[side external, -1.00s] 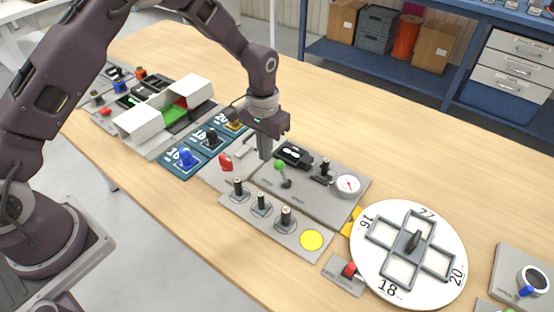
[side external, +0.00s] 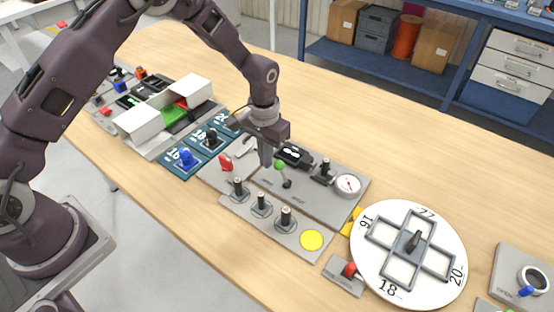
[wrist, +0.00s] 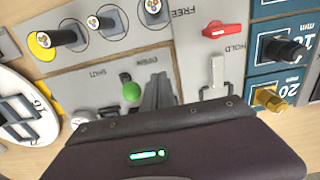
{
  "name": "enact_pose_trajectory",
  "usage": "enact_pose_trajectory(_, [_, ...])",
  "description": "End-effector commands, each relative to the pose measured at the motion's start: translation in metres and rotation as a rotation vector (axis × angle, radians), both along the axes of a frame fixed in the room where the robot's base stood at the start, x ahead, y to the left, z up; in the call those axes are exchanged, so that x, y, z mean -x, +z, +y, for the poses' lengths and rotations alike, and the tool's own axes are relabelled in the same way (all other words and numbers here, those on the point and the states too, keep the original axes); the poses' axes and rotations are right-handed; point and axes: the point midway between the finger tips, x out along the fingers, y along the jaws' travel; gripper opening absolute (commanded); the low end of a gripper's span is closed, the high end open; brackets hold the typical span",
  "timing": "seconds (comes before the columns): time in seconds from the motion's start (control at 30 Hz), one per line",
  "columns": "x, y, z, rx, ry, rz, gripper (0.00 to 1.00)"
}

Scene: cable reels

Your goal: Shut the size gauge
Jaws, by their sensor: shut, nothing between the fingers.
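A grey panel (side external: 312,196) carries a lever with a green ball knob (side external: 279,166), a black block, a black post and a round dial (side external: 348,185). In the wrist view the green knob (wrist: 131,91) is near upside-down labels that read SHUT and OPEN. No label I can read names the size gauge, so I cannot tell for sure which part it is. My gripper (side external: 265,163) is shut and empty, pointing down just left of the green knob. In the wrist view its fingertips (wrist: 158,95) are right beside the knob; I cannot tell whether they touch.
A red handle (side external: 225,162) and a slotted plate lie left of my gripper. A strip with several black posts and a yellow disc (side external: 311,240) lies in front. A white numbered wheel (side external: 385,277) is to the right. Bare table (side external: 400,150) lies behind.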

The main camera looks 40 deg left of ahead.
Motion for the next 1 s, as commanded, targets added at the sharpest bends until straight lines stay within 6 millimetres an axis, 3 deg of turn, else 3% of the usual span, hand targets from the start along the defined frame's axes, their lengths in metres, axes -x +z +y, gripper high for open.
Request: enact_pose_trajectory(1.0, [0.001,-0.001,-0.051,0.001,-0.001,0.002,0.0])
